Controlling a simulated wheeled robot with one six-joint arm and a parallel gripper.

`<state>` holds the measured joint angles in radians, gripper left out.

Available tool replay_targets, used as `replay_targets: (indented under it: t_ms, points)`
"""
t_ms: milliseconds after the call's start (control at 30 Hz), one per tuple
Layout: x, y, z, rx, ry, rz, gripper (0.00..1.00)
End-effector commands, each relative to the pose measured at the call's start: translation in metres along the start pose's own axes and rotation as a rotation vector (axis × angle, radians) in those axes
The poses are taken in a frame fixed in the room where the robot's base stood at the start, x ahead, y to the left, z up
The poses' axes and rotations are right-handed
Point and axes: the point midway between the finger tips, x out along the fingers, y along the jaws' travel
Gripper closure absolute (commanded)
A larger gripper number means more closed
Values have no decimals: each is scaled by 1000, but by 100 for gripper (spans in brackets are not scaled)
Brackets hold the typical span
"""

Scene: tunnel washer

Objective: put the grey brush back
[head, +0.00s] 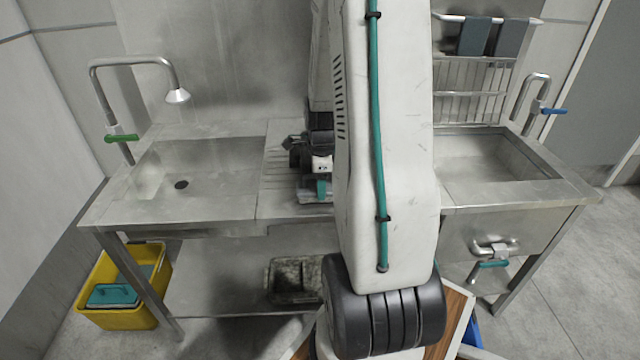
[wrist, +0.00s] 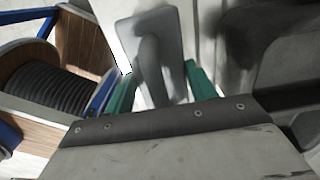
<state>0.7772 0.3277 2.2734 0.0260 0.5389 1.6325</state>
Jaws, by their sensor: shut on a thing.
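My gripper (head: 319,188) is over the ribbed middle drainboard of the steel sink unit, partly hidden by my arm in the head view. In the wrist view, the two green fingers of my gripper (wrist: 160,88) stand on either side of a grey piece, which looks like the grey brush (wrist: 155,45). The gripper is shut on it. The brush's bristles cannot be made out. In the head view I cannot clearly tell the brush from the gripper.
A left basin (head: 215,180) with a green-handled tap and a right basin (head: 490,160) flank the drainboard. A wire rack (head: 470,90) with grey cloths hangs behind. A yellow bin (head: 125,310) and dark crate (head: 290,280) stand below. My arm blocks the middle.

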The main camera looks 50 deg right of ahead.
Motion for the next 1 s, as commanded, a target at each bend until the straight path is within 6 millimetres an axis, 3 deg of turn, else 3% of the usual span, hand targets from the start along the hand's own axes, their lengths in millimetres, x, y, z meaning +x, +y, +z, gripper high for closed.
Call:
replay_targets:
  t_ms: [400,433,500,833,1000]
  points:
    - [10,0,-2,4,0,0,85]
    - [11,0,-2,4,0,-1,42]
    - [10,0,-2,4,0,-1,22]
    - [8,-1,-2,3,0,-2,22]
    - [-14,-2,-2,4,-1,-7,22]
